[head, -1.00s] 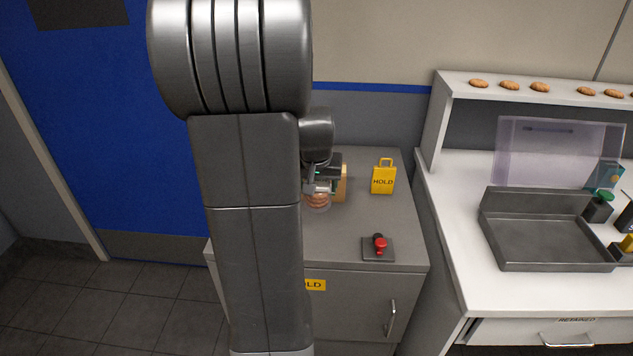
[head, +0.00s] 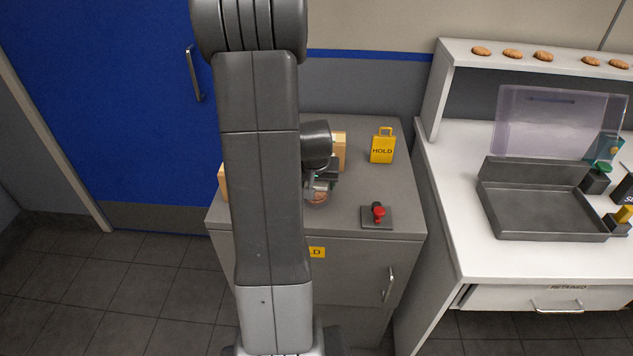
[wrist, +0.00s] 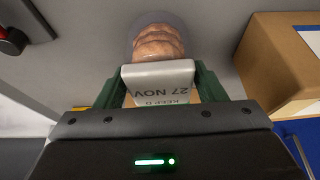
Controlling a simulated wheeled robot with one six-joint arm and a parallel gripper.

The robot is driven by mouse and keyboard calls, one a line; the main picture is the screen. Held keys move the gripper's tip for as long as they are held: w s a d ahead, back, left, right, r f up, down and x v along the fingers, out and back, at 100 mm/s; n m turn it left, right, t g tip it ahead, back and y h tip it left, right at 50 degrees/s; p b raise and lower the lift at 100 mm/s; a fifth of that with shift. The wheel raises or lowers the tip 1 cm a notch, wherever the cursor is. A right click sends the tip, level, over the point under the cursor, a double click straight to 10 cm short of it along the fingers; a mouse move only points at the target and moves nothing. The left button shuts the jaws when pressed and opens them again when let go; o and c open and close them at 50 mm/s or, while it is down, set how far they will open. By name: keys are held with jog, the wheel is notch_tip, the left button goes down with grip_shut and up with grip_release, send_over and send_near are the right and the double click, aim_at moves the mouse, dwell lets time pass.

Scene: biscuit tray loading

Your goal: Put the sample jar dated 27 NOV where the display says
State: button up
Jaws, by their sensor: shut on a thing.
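The sample jar (wrist: 158,42) is a clear round jar with stacked biscuits inside. Its white tag reads "27 NOV" upside down in the wrist view, with a partly hidden line like "KEEP" below. My gripper (wrist: 158,82) is shut on it, a green finger on each side of the tag. In the head view the jar (head: 317,198) shows below my gripper (head: 318,184), over the front part of the grey cabinet top (head: 365,190). I cannot tell whether it touches the top. No readable display shows.
A cardboard box (head: 339,150) stands behind my gripper, and another (head: 223,183) shows left of my arm. A red-knobbed device (head: 377,214) sits front right. A white bench with a dark tray (head: 540,212) and a drawer marked RETAINED (head: 535,298) is at right.

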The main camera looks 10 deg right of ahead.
jog(key=shift+f, duration=0.15)
jog(key=shift+f, duration=0.1)
jog(key=o, duration=1)
jog(key=shift+r, duration=0.6)
jog(key=v, duration=1.1)
jog(key=shift+s+a+r, duration=0.1)
jog(key=shift+s, duration=0.05)
jog(key=x, duration=1.2)
jog(key=shift+f, duration=0.25)
jog(key=shift+r, duration=0.2)
